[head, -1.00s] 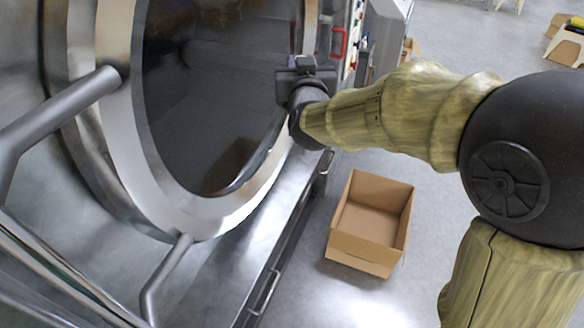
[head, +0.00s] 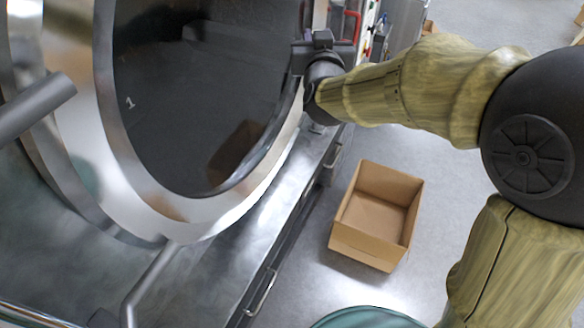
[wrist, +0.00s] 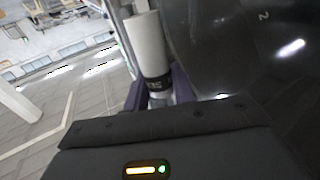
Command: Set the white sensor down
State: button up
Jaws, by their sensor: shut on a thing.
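The white sensor (wrist: 148,45) is a white cylinder with a dark lettered band near its lower end. It shows in the wrist view at top centre. My gripper (wrist: 158,93) is shut on it, with dark purplish fingers on either side of the banded end. In the head view my gripper's dark body (head: 322,58) is in front of the right rim of the large round washer door. The fingers and the sensor cannot be made out there.
The washer's round door (head: 190,208) with dark glass fills the left of the head view. A steel ledge (head: 225,262) with handles runs below it. An open, empty cardboard box (head: 365,250) stands on the floor.

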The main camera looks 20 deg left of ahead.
jog(key=w+a+f+n+g+y+b, duration=0.1)
jog(key=a+f+y+b, duration=0.1)
jog(key=f+b, duration=0.5)
jog(key=w+a+f+n+g+y+b, duration=0.1)
jog(key=f+b, duration=0.6)
jog(key=f, duration=1.2)
jog(key=w+a+f+n+g+y+b, duration=0.1)
jog(key=a+f+n+y+b, duration=0.1)
jog(key=a+f+b, duration=0.2)
notch_tip(320, 180, down, 9)
jog(key=b, duration=0.3)
jog(key=shift+w+g+y+b, duration=0.3)
jog(key=shift+g+y+b, duration=0.05)
jog(key=shift+g+y, duration=0.05)
notch_tip(320, 180, down, 6)
jog(key=shift+f, duration=0.1)
jog(key=shift+f, duration=1.8)
